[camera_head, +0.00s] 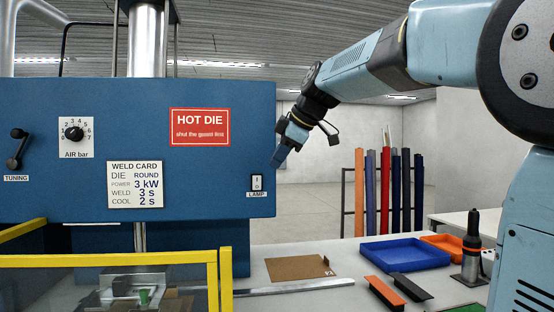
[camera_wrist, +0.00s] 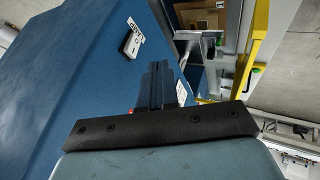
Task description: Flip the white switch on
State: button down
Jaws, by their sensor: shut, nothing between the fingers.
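The white switch (camera_head: 257,183) is a small upright plate with a dark marking, set near the right edge of the blue machine panel (camera_head: 120,110), above the LAMP label. In the wrist view the switch (camera_wrist: 131,44) shows at upper left, tilted, on the blue face. My gripper (camera_head: 277,164) is just right of and slightly above the switch in the head view, pointing down and left. In the wrist view my gripper (camera_wrist: 163,68) is shut and empty, with its fingertips to the right of the switch and apart from it in the picture.
The panel also carries a black lever (camera_head: 17,148), an air knob (camera_head: 74,134), a weld card (camera_head: 135,185) and a red sign (camera_head: 200,127). A yellow guard rail (camera_head: 110,260) stands below. A blue tray (camera_head: 404,253) lies on the table at right.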

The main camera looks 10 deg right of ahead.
aim_at(262, 175)
jog(key=shift+w+a+f, duration=0.5)
jog(key=shift+w+f, duration=0.4)
jog(key=shift+w, duration=0.4)
jog(key=shift+w+a+f, duration=0.5)
jog(key=shift+w+f, duration=0.35)
jog(key=shift+w, duration=0.4)
jog(key=shift+w+a+f, duration=0.5)
jog(key=shift+w+f, duration=0.4)
jog(key=shift+w, duration=0.4)
